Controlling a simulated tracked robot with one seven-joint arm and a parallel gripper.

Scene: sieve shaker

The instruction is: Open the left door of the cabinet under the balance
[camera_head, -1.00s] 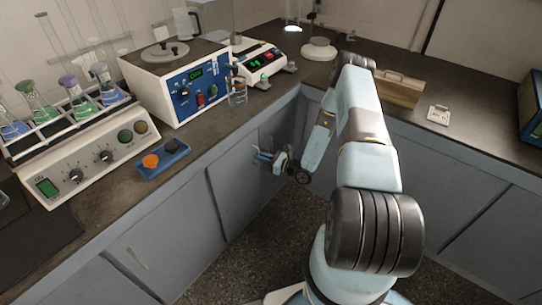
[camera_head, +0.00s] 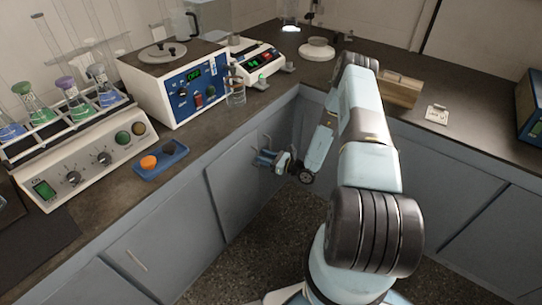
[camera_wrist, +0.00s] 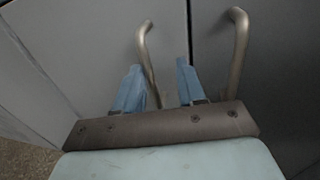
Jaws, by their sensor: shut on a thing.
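The balance (camera_head: 256,62), with a lit green display, stands on the counter near the back corner. Below it is the grey cabinet, with its left door (camera_head: 236,190) facing my arm. In the wrist view two metal bar handles show on either side of a seam: the left door's handle (camera_wrist: 144,44) and the right one (camera_wrist: 239,45). My gripper (camera_head: 263,158) is at the left handle, and its blue fingers (camera_wrist: 160,82) are on either side of that bar. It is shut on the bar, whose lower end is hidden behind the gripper. The left door (camera_wrist: 90,45) looks closed or nearly so.
The neighbouring grey cabinet front (camera_head: 440,175) runs along the right counter, close to my arm. The speckled floor (camera_head: 262,235) before the left door is clear.

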